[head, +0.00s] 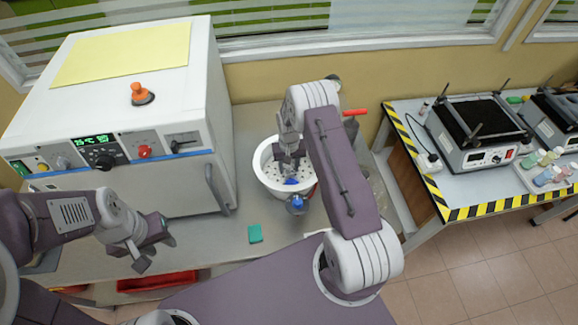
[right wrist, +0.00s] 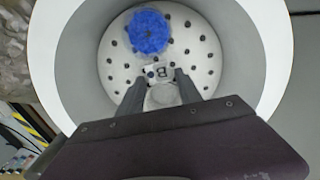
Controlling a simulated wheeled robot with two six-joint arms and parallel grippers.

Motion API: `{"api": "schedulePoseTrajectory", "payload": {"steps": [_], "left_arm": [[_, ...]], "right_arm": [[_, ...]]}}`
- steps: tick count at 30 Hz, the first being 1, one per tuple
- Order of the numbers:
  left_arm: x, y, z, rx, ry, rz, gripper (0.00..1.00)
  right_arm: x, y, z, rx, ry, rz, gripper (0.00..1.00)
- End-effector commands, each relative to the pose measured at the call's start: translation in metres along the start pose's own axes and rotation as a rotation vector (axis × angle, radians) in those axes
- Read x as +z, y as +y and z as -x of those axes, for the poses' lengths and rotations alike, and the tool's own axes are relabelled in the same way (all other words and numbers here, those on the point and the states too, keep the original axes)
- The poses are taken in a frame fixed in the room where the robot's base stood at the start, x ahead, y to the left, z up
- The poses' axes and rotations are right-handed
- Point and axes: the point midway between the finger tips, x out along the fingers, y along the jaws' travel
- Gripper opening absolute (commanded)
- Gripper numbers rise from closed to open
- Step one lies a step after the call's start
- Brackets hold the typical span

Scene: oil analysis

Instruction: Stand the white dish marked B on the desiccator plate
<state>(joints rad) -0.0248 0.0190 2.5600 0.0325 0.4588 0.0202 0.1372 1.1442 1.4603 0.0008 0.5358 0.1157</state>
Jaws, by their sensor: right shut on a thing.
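The desiccator is a round white bowl (head: 262,163) on the bench, open at the top. Its perforated white plate (right wrist: 197,68) shows inside in the right wrist view. My right gripper (right wrist: 160,88) reaches down into the bowl and is shut on the small white dish (right wrist: 162,97). The dish carries a tag with the letter B, near the middle of the plate. I cannot tell whether the dish touches the plate. In the head view the right gripper (head: 290,160) hides the dish. My left gripper (head: 154,254) is open and empty, left of the bowl.
A round blue thing (right wrist: 150,32) lies on the plate beside the dish. A blue knob (head: 297,203) shows in front of the bowl. A white oven (head: 130,110) stands at left. A green block (head: 255,234) lies on the bench. A hotplate table (head: 470,190) stands at right.

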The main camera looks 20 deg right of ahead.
Motion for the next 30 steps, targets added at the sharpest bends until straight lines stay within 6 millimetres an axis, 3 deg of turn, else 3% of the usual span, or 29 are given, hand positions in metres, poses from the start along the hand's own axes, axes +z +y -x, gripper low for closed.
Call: {"api": "schedulePoseTrajectory", "payload": {"steps": [4, 5, 6, 7, 18, 20, 30], "left_arm": [[0.001, 0.000, -0.005, 0.000, 0.000, 0.000, 0.35], [0.000, 0.000, -0.004, 0.000, 0.000, 0.000, 0.35], [0.000, 0.000, -0.003, 0.000, 0.000, 0.000, 0.35], [0.000, 0.000, -0.003, 0.000, 0.000, 0.000, 0.35], [0.000, 0.000, 0.004, 0.000, 0.000, 0.000, 0.35], [0.000, 0.000, -0.004, 0.000, 0.000, 0.000, 0.35], [0.003, -0.001, -0.025, 0.000, 0.000, 0.000, 0.35]], "right_arm": [[0.000, 0.000, -0.005, 0.000, 0.000, 0.000, 0.02], [0.000, 0.000, -0.004, 0.000, 0.000, 0.000, 0.50], [0.000, 0.000, -0.003, 0.000, 0.000, 0.000, 0.61], [0.000, 0.000, -0.003, 0.000, 0.000, 0.000, 0.64], [0.000, 0.000, 0.004, 0.000, 0.000, 0.000, 0.64], [-0.001, 0.000, 0.007, 0.000, 0.001, 0.000, 0.64], [-0.001, 0.000, 0.081, -0.001, 0.005, 0.000, 0.64]]}}
